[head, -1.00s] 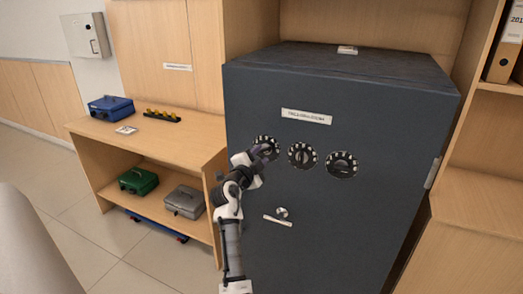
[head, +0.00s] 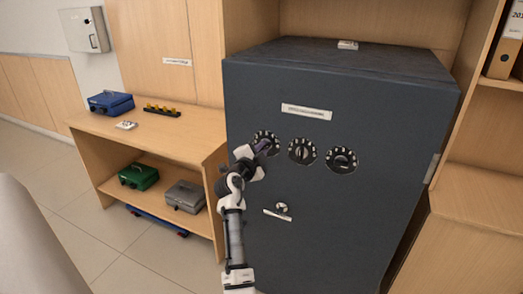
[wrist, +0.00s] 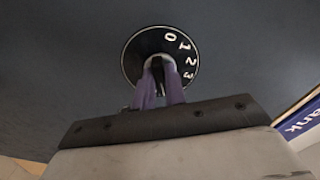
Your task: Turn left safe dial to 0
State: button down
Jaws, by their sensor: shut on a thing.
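The left safe dial (head: 266,139) is a round black dial with white marks on the dark grey safe front (head: 330,225). In the wrist view the dial (wrist: 133,62) shows the numbers 0, 1, 2 and 3 on its upper right, with 0 near the top. My gripper (wrist: 160,80) has purple fingers shut on the dial's central knob (wrist: 157,65). The fingers hide the lower part of the dial. In the head view my gripper (head: 262,147) covers the dial's lower part.
The middle dial (head: 302,151) and right dial (head: 342,160) sit to the right. A small handle (head: 281,208) is below them. A wooden desk (head: 190,143) with a blue cash box (head: 110,103) stands to the left.

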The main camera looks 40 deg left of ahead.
jog(key=shift+f, duration=0.1)
jog(key=n+b, duration=0.3)
jog(key=shift+f, duration=0.15)
jog(key=n+b, duration=0.2)
jog(key=n, duration=0.1)
jog(key=shift+n, duration=0.3)
jog(key=n, duration=0.3)
jog(key=shift+n+b, duration=0.3)
jog(key=shift+r+n+p, duration=0.15)
jog(key=shift+n+p, duration=1.75)
jog(key=shift+n, duration=3.05)
jog(key=shift+r+n+p, duration=0.1)
jog(key=shift+n+p, duration=1.75)
jog(key=shift+n, duration=3.1)
